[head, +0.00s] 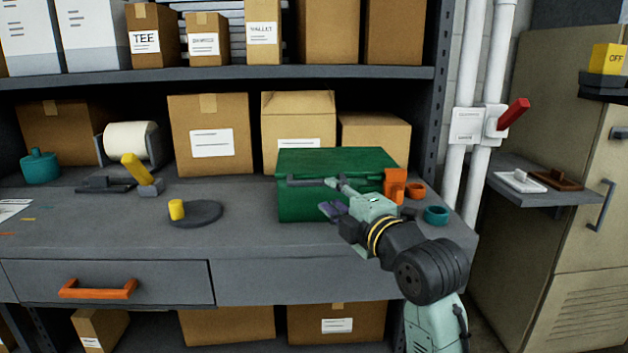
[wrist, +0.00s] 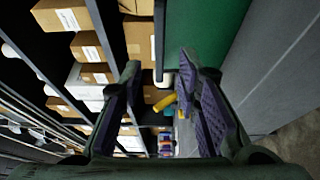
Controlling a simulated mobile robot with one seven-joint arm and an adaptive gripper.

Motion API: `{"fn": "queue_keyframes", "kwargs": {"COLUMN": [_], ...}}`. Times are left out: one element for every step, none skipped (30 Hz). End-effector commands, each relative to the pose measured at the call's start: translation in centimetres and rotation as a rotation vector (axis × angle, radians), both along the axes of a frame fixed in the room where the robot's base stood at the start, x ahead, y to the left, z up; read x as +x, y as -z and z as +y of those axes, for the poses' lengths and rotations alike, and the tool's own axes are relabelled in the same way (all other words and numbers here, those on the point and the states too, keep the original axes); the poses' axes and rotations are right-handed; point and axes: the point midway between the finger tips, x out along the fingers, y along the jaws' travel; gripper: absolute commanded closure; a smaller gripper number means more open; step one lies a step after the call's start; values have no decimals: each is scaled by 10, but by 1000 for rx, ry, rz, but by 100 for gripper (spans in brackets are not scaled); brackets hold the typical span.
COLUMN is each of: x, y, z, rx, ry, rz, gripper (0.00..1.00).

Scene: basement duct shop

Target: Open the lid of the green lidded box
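The green lidded box (head: 335,161) sits on the workbench in the head view, right of centre, with its lid down. A dark grey bar (head: 305,182) lies across its upper front; I cannot tell whether it is a handle or one of my fingers. My gripper (head: 324,198) is in front of the box's front face, covering part of it. In the wrist view my gripper (wrist: 160,72) has its two fingers spread apart with nothing between them. The green box (wrist: 205,35) fills the top middle of that view, beyond the right finger. Contact with the box cannot be told.
An orange block (head: 395,184), an orange ring (head: 416,190) and a teal ring (head: 436,215) stand right of the box. A dark disc with a yellow knob (head: 176,209) lies to the left. Cardboard boxes (head: 210,132) stand behind. The bench front between disc and box is clear.

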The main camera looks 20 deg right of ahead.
Motion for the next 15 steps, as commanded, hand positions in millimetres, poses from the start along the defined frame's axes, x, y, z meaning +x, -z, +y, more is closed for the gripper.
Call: {"fn": "queue_keyframes", "kwargs": {"x": [11,17,25,31,36,43,48,53,58,62,65,69,71,73,75], "y": [-3,-3,-3,-3,-4,-4,-3,-3,-3,-3,-3,-3,-2,-2,-1], "z": [2,2,4,5,5,6,6,7,7,7,8,8,9,9,9], "rx": [3,3,3,3,3,3,2,2,2,3,3,2,2,2,2], "ry": [-3,-2,-4,-3,-2,-2,-2,-2,-1,-1,-1,-1,-1,0,0], "rz": [2,2,1,2,1,1,1,0,0,0,-1,-1,-1,0,0], "gripper": [70,70,70,70,70,70,70,70,70,70,70,70,70,70,70]}}
